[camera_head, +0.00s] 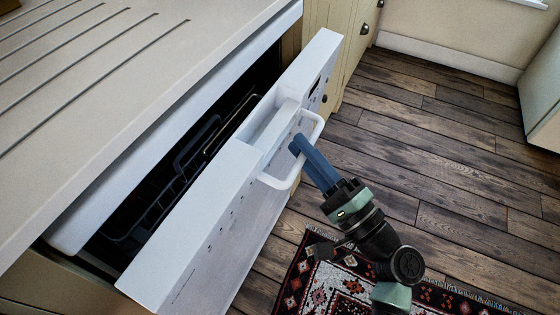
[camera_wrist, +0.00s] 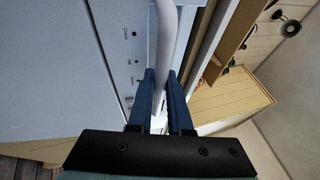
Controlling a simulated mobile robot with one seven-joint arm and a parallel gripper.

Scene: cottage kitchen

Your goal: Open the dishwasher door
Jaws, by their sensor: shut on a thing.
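The white dishwasher door (camera_head: 226,216) is partly open and tilted outward at the top, with a dark gap between it and the counter. A white bar handle (camera_head: 316,128) stands out from the door's upper part. My gripper (camera_head: 299,147) has its blue fingers at the handle. In the wrist view my gripper (camera_wrist: 163,85) has one finger on each side of the white handle (camera_wrist: 166,40) and is shut on it. The door's front panel (camera_wrist: 70,70) with small printed marks is on the left there. A dark rack (camera_head: 170,190) shows inside the dishwasher.
A grooved counter (camera_head: 130,80) overhangs the dishwasher. Cream cabinets (camera_head: 352,35) with dark knobs stand beyond it. A patterned red and black rug (camera_head: 330,285) lies on the wooden floor (camera_head: 440,130). The floor to the right of the door is mostly clear.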

